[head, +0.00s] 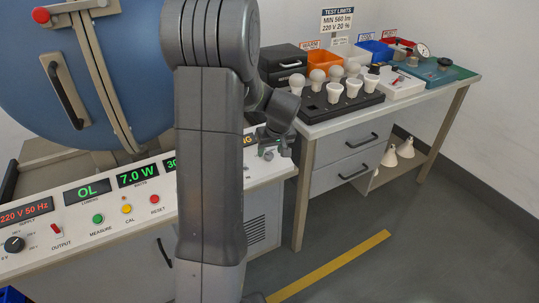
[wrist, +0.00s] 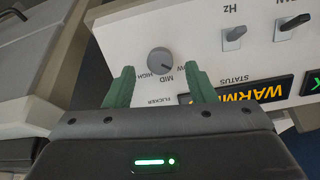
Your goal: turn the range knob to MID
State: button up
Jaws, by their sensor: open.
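The range knob (wrist: 160,60) is a round grey dial on the white panel, with LOW, MID and HIGH printed along its lower side in the wrist view. A short dark mark on it seems to point lower right, near LOW, but it is too small to be sure. My gripper (wrist: 161,82) is open, its green fingers on either side below the knob in the picture, with nothing between them. I cannot tell how far the tips are from the panel. In the head view my gripper (head: 272,143) is over the panel's right end, and I cannot make out the range knob.
The panel also carries an output switch, a supply dial (head: 14,244) and buttons. A large blue sphere (head: 85,80) stands behind. A bench (head: 330,122) with bulbs is at right.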

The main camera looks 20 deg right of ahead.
aim_at(269, 157)
jog(key=shift+x, duration=1.3)
jog(key=c, duration=1)
jog(key=shift+o, duration=0.2)
jog(key=shift+m, duration=0.3)
jog(key=m+p, duration=0.1)
jog(key=m, duration=0.2)
jog(key=shift+r+m+p, duration=0.1)
jog(key=shift+m+p, duration=0.25)
jog(key=shift+m, duration=0.05)
jog(key=m+p, duration=0.2)
jog(key=m, duration=0.3)
jog(key=shift+d+y, duration=0.1)
jog(key=shift+y, duration=0.3)
